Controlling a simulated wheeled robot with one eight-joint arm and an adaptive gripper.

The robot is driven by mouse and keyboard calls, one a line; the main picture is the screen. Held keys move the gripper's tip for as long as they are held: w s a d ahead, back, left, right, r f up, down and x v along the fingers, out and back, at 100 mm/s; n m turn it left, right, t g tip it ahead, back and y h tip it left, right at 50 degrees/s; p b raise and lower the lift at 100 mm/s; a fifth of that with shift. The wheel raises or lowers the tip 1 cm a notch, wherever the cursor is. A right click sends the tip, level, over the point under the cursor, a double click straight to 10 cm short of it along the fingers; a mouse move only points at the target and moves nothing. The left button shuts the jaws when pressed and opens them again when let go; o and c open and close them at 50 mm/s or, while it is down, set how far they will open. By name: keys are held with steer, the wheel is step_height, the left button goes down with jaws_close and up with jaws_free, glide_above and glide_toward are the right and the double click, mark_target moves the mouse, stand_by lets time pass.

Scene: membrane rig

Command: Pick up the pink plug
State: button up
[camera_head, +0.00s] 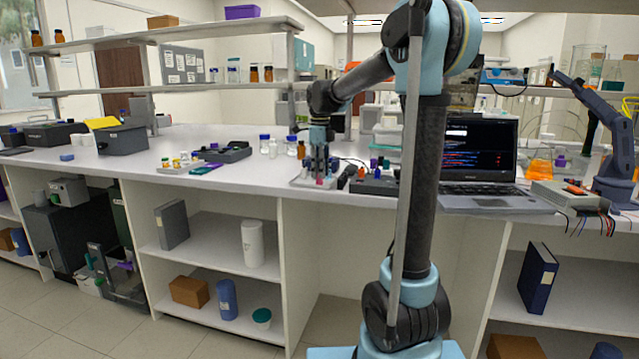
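My gripper (320,170) points down over a small pale rig (301,182) near the front edge of the bench. A small pink-red spot, apparently the pink plug (319,182), shows at the rig just below the fingertips. It is only a few pixels wide. I cannot tell whether the fingers touch it, or whether they are open or shut. Part of the rig is hidden behind the gripper.
Brown and blue-capped bottles (291,146) stand close behind and left of the gripper. A dark box (375,184) sits just right of the rig, and a laptop (479,160) farther right. A dark tray (222,155) lies to the left. Shelves (170,90) hang above the bench.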

steer(key=shift+f, duration=1.1)
steer(key=c, duration=0.4)
steer(key=shift+c, duration=0.2)
step_height(320, 180, up, 10)
